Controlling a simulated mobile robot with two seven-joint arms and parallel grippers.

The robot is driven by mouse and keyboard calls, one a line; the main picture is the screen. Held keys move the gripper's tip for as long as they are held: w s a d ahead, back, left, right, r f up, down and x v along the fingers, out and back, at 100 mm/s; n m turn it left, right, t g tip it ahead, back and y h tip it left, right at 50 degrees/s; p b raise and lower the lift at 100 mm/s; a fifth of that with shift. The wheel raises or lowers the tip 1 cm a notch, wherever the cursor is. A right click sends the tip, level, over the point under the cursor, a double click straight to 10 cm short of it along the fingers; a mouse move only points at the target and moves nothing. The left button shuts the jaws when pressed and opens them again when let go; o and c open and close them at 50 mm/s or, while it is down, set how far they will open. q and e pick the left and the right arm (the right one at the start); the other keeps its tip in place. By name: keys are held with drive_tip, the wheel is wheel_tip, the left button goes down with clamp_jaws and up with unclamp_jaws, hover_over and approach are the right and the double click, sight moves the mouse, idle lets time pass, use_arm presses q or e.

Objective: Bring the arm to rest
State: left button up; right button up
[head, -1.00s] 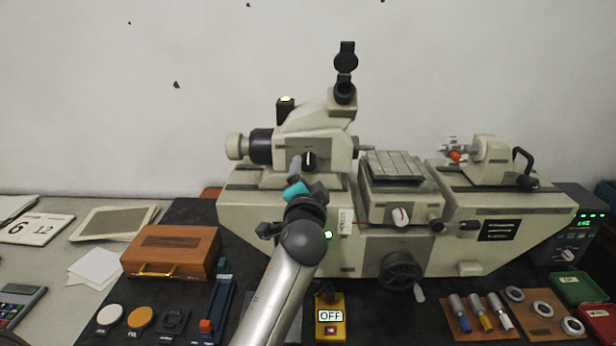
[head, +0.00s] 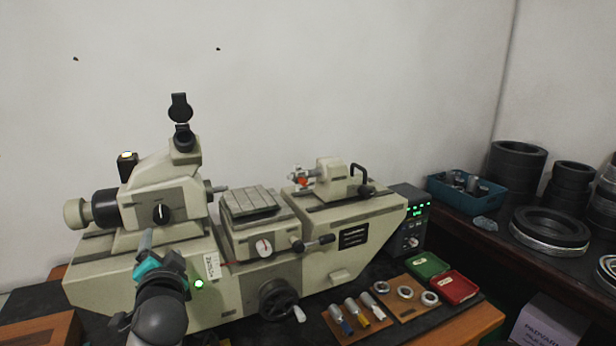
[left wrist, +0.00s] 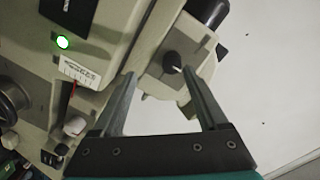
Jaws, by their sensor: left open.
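My left gripper (head: 147,246) is raised in front of the left part of a cream measuring machine (head: 240,300) in the head view. In the left wrist view its two fingers (left wrist: 165,95) are spread apart with nothing between them. Beyond the fingers are the machine's body and a black knob (left wrist: 174,62). I cannot tell from these views whether the fingers touch the machine. My right gripper is not in view.
A wooden box (head: 40,332) is at the lower left. Plug gauges (head: 358,316), rings (head: 405,292), a green tray (head: 427,264) and a red tray (head: 453,288) lie front right. Black bearing rings (head: 550,228) and a blue bin (head: 465,192) stand at the far right.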

use_arm(q)
drive_tip(key=s+d+f+n+g+h, duration=0.1)
drive_tip(key=s+d+f+g+h, duration=0.2)
drive_tip(key=s+f, duration=0.4)
drive_tip(key=s+d+f+n+g+h, duration=0.1)
drive_tip(key=s+d+f+g, duration=0.1)
drive_tip(key=s+d+f, duration=0.5)
drive_tip(key=s+d+f+g+h, duration=0.2)
drive_tip(key=s+d+f+g, duration=0.15)
drive_tip(key=s, duration=0.55)
drive_tip(key=s+d+f+g+h, duration=0.3)
drive_tip(key=s+f, duration=0.1)
drive_tip(key=s, duration=0.5)
wheel_tip(320, 180, down, 27)
drive_tip(key=s+b, duration=0.2)
drive_tip(key=b, duration=0.4)
drive_tip(key=s+a+f+g+b, duration=0.1)
drive_tip(key=s+f+b, duration=0.1)
drive_tip(key=s+f, duration=0.5)
drive_tip(key=s+a+f+g+b, duration=0.1)
drive_tip(key=s+f+b, duration=0.2)
drive_tip(key=s+f, duration=0.5)
wheel_tip(320, 180, down, 5)
drive_tip(key=shift+a+r+y, duration=0.15)
drive_tip(key=shift+y, duration=0.15)
